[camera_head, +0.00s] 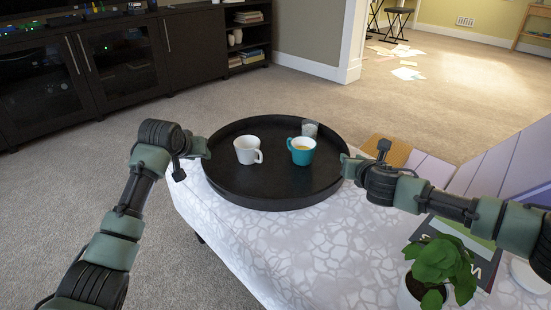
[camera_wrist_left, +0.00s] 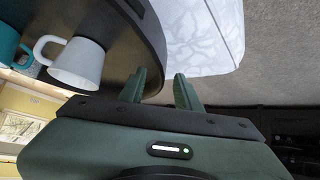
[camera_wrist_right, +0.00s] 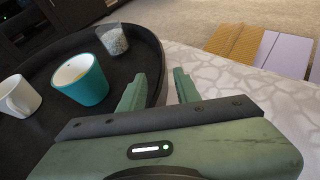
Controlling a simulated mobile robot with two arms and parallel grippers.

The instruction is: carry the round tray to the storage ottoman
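The round black tray (camera_head: 268,188) lies on a white patterned, padded-looking surface (camera_head: 330,245); I cannot tell whether this is the storage ottoman. On the tray stand a white mug (camera_head: 247,152), a teal mug (camera_head: 299,156) with yellowish contents and a small clear glass (camera_head: 309,130). My left gripper (camera_head: 207,150) is at the tray's left rim; in the left wrist view its fingers (camera_wrist_left: 160,90) are apart on either side of the rim. My right gripper (camera_head: 346,165) is at the right rim; in the right wrist view its fingers (camera_wrist_right: 158,88) are apart, straddling the rim.
A potted plant (camera_head: 438,265) and a dark book (camera_head: 455,240) lie at the front right. Brown and lilac panels (camera_head: 430,167) are beyond the tray's right side. A dark cabinet (camera_head: 130,60) lines the back left. Carpet is open behind, with scattered papers (camera_head: 405,73) farther off.

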